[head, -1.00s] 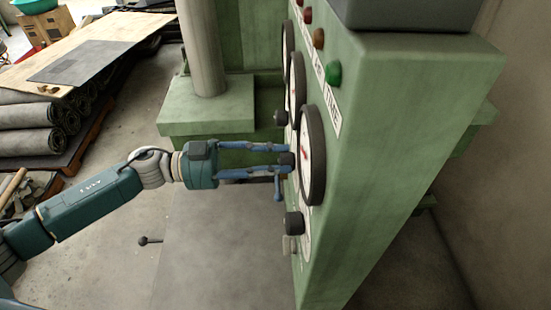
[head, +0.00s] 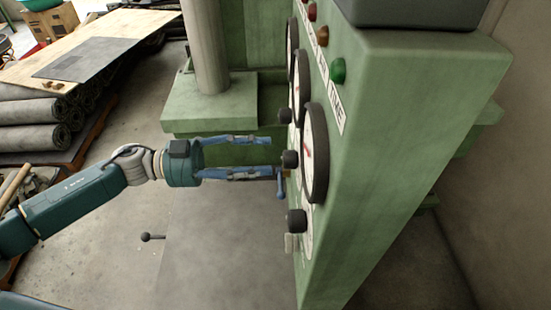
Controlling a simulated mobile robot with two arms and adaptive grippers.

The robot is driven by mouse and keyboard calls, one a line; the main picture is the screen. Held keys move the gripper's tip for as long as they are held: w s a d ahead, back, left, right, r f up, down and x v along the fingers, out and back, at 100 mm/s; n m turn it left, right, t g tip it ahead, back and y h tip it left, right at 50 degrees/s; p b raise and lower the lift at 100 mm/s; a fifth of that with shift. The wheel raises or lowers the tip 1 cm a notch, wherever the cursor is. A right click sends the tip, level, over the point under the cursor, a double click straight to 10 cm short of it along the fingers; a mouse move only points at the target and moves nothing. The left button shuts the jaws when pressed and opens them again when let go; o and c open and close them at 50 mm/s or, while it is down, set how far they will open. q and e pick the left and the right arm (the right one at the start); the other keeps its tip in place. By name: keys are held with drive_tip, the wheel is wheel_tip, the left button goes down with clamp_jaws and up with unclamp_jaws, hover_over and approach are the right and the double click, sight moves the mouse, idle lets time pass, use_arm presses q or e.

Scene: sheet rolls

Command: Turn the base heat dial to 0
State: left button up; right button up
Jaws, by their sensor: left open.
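A green control panel (head: 400,150) carries a column of round white gauges and black knobs, seen nearly edge-on. The middle black knob (head: 290,159) stands out from the panel beside the nearest large gauge (head: 316,150). An upper knob (head: 284,116) and a lower knob (head: 297,222) also show. I cannot read which knob is the base heat dial, nor its setting. My left gripper (head: 273,157) is open and empty, its two blue fingers pointing right at the middle knob, with the tips just short of it. My right gripper is not in view.
Red and green indicator lamps (head: 338,71) sit along the panel's upper edge. A green pedestal with a post (head: 210,112) stands behind. Rolled sheets (head: 40,125) lie at left.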

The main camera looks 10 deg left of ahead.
use_arm(q)
drive_tip(key=s+a, duration=0.1)
drive_tip(key=a, duration=0.6)
drive_tip(key=shift+s+a, duration=0.3)
